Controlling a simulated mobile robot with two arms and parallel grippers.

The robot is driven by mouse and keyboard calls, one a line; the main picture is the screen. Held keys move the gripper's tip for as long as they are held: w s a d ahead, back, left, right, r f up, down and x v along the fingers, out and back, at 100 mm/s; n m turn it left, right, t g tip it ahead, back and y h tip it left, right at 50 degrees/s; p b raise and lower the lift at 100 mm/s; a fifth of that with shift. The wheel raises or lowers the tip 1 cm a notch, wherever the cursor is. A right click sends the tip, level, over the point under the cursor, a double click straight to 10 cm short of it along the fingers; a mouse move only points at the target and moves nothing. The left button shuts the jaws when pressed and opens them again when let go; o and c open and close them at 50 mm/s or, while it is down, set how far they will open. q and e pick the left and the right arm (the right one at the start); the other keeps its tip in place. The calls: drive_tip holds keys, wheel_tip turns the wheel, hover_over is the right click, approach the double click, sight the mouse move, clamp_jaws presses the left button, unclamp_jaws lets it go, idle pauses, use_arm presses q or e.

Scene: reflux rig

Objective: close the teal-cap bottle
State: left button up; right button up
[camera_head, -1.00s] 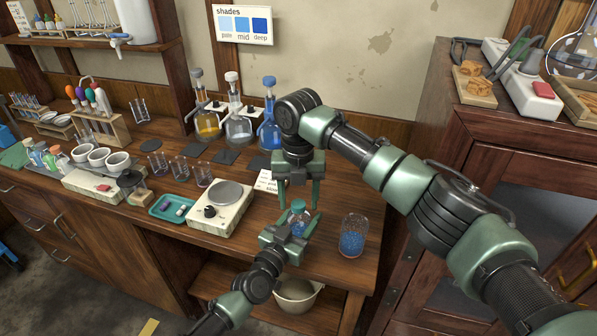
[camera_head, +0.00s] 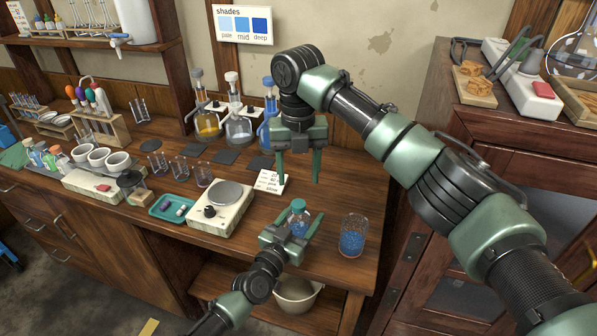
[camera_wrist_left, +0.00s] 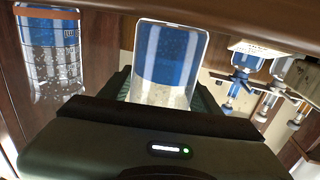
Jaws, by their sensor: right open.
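The small clear bottle (camera_head: 299,225) with blue contents stands near the front right of the bench. The teal cap (camera_head: 298,205) is on top of the bottle; how tightly it sits I cannot tell. My left gripper (camera_head: 302,231) has its fingers on both sides of the bottle body.
A beaker of blue beads (camera_head: 352,236) stands close to the right of the bottle. Stoppered flasks (camera_head: 238,125) stand at the back.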

use_arm(q)
drive_tip(key=shift+o, duration=0.7)
drive_tip(key=v, duration=0.7)
drive_tip(key=shift+s+a, duration=0.25)
drive_tip(key=shift+s, duration=0.1)
